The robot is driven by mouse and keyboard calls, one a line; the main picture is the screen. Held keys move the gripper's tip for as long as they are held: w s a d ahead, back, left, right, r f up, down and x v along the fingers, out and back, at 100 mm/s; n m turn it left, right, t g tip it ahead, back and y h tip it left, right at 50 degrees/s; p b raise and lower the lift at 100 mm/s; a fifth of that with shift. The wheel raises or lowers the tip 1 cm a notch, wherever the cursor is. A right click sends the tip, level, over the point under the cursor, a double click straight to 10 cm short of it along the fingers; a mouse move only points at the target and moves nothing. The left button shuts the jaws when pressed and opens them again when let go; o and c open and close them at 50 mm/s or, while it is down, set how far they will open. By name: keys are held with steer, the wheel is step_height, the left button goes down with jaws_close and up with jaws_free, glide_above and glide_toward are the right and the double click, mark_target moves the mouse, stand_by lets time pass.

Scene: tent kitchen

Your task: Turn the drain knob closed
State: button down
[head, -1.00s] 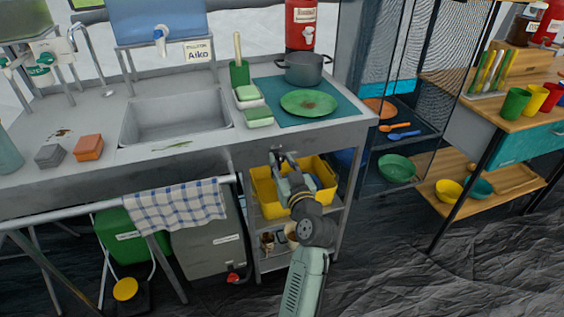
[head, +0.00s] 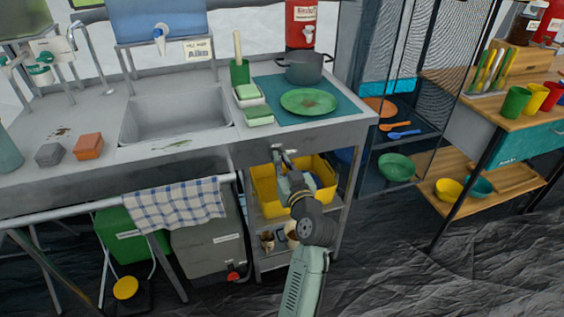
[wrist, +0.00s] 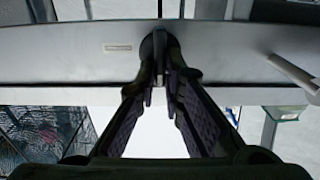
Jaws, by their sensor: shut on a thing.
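The drain knob (wrist: 159,40) is a small dark round knob with an upright grip on the grey front panel of the sink unit. In the wrist view my gripper (wrist: 159,76) has its two dark fingers drawn close together on the knob's grip, partly hiding it. In the head view my gripper (head: 284,152) is up against the front panel, below the counter to the right of the basin. The knob is mostly hidden there, and I cannot read its turn angle.
The sink basin (head: 174,118) lies up and left. A checked towel (head: 178,205) hangs on the rail at left. A yellow bin (head: 263,190) sits on the shelf below and behind my arm. A green plate (head: 309,102) and a grey pot (head: 304,68) stand on the counter above.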

steer(key=shift+w+d+f+m+p, duration=0.15)
steer(key=shift+m+p, duration=0.9)
steer(key=shift+m, duration=1.95)
steer(key=shift+d+f+m+p, duration=0.3)
steer(key=shift+m+p, duration=0.7)
steer(key=shift+m, duration=2)
steer(key=shift+w+d+f+m+p, duration=0.15)
steer(key=shift+m+p, duration=0.9)
steer(key=shift+m, duration=1.95)
steer(key=shift+s+f, duration=0.1)
steer(key=c, duration=1.7)
jaws_free()
